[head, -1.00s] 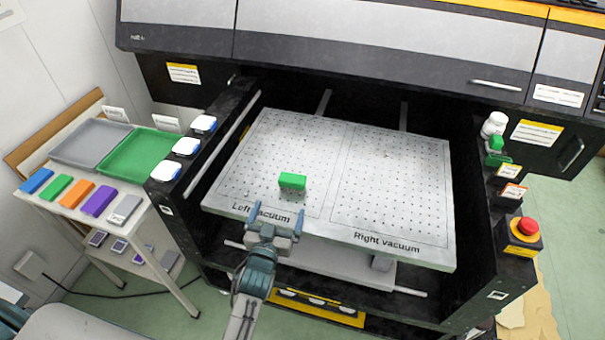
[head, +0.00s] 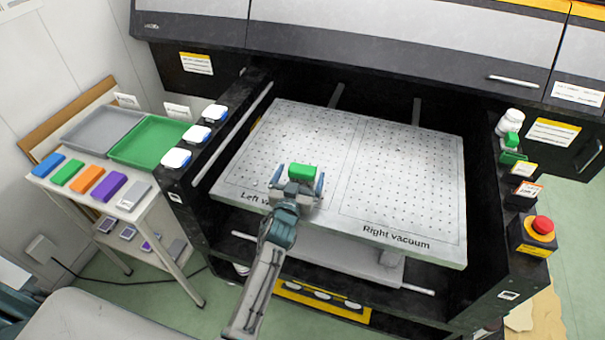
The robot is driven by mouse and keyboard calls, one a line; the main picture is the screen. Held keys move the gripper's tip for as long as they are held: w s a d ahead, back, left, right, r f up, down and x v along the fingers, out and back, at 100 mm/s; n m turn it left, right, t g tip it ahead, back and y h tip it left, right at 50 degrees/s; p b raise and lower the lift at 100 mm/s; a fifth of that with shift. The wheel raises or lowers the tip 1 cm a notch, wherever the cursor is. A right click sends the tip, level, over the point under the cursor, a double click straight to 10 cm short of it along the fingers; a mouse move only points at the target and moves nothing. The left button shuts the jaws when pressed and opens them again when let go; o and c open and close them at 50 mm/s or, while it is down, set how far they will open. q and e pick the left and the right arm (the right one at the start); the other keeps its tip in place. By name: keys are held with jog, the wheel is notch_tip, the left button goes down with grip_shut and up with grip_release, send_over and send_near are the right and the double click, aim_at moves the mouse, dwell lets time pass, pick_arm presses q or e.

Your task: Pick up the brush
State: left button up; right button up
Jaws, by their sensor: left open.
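A green block (head: 303,170) lies on the perforated bed (head: 400,180), on the part labelled Left Vacuum. I cannot tell whether it is the brush, as no bristles or handle show. My left gripper (head: 298,181) is open over the bed, with one finger on the left of the green block and one on the right. Whether the fingers touch it is unclear. The gripper hides the block's near lower side. My right gripper is not in view.
Coloured blocks (head: 89,179) lie on a side table (head: 150,225) at the left, with a grey tray (head: 85,138) and a green tray (head: 122,155). Dark printer walls flank the bed. A red button (head: 543,225) and a white bottle (head: 511,119) are on the right. The Right Vacuum area is clear.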

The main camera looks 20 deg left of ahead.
pick_arm(q)
jog(key=c, duration=1.1)
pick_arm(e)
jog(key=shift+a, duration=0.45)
pick_arm(q)
jog(key=shift+r, duration=0.1)
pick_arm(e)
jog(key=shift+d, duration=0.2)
